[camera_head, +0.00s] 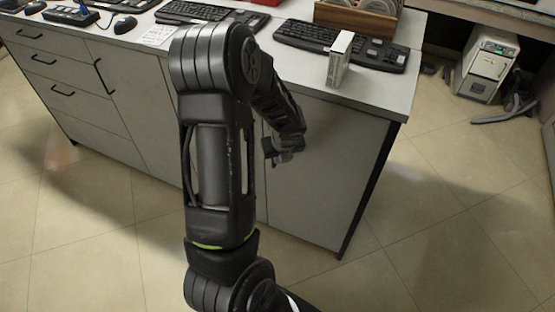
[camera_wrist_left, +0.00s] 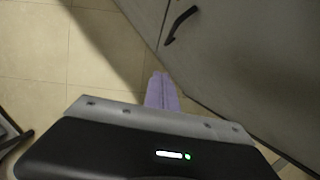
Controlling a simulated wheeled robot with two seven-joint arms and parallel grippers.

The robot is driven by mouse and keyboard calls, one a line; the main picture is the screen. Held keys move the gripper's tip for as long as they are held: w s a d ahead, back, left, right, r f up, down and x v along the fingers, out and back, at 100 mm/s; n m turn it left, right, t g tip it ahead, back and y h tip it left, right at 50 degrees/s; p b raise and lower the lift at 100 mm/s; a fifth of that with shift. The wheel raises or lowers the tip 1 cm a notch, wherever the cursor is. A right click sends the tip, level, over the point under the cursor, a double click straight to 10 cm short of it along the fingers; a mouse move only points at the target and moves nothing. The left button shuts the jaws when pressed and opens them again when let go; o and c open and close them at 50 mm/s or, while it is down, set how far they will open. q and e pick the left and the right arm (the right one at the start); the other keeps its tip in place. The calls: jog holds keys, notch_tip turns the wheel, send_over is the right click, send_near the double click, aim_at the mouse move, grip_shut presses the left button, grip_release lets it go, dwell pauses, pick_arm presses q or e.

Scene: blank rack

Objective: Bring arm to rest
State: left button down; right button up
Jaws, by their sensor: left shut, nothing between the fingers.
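My left arm rises from the bottom of the head view and bends at the top, with its forearm pointing down beside the counter front. My left gripper (camera_head: 284,152) hangs in front of the grey cabinet, below the counter top's edge. In the left wrist view the gripper's pale fingers (camera_wrist_left: 161,92) lie together, shut and empty, over the floor next to a cabinet front. My right gripper is in neither view.
The grey counter (camera_head: 325,170) carries keyboards (camera_head: 345,45), a small white box (camera_head: 340,58), a wooden rack (camera_head: 355,18) and a black mouse (camera_head: 125,25). A whitish machine (camera_head: 487,65) stands on the floor at the right. The tiled floor (camera_head: 450,220) in front is clear.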

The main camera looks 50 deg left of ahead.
pick_arm(q)
jog(key=shift+r, duration=0.25)
dwell(0.5)
jog(key=d+f+n+t+h, duration=0.1)
jog(key=d+f+n+h, duration=0.3)
jog(key=d+n, duration=0.75)
jog(key=d+f+n+t+h, duration=0.1)
jog(key=d+f+n+h, duration=0.1)
jog(key=d+f+n, duration=0.9)
jog(key=s+d+f+n+g+h, duration=0.1)
jog(key=s+d+n+g+h, duration=0.1)
jog(key=s+d, duration=1.2)
jog(key=d+g, duration=0.1)
jog(key=d, duration=0.2)
jog(key=shift+d+f+n, duration=0.15)
jog(key=shift+d+n, duration=0.2)
jog(key=shift+d, duration=0.05)
jog(key=shift+s, duration=0.1)
